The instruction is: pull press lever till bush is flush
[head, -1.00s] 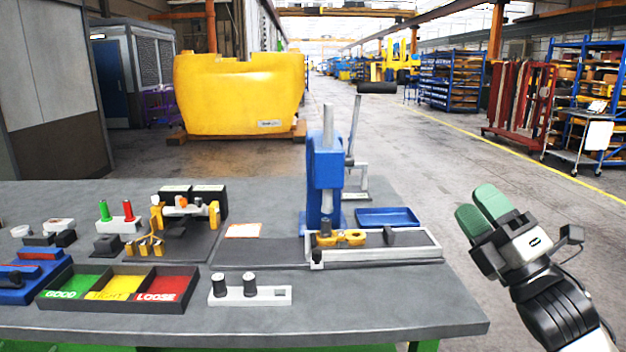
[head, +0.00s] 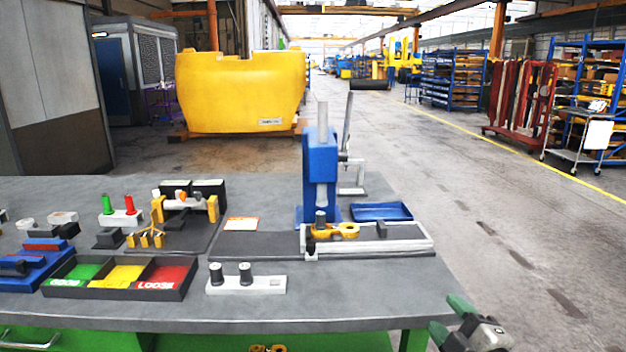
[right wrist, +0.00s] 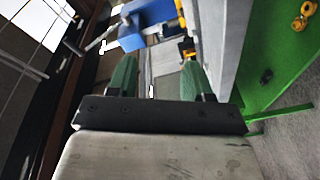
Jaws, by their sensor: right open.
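The blue arbor press (head: 320,165) stands at the back right of the bench. Its grey lever (head: 347,125) is raised, tilted slightly right, with a black grip (head: 369,85) at the top. Below the ram, a yellow link (head: 343,230) lies in the pale fixture (head: 390,245). A small grey cylinder (head: 320,217), perhaps the bush, stands at the link's left end; how deep it sits is too small to tell. My right gripper (head: 450,318) is open and empty at the bench's front right corner, well away from the lever. The right wrist view shows the press (right wrist: 152,17) beyond its green fingers.
A blue tray (head: 382,212) lies right of the press. A sorting box (head: 118,296) with green, yellow and red compartments, a pale block with two dark pegs (head: 245,286) and a gauge fixture (head: 187,208) fill the left. Open floor (head: 500,240) lies right of the bench.

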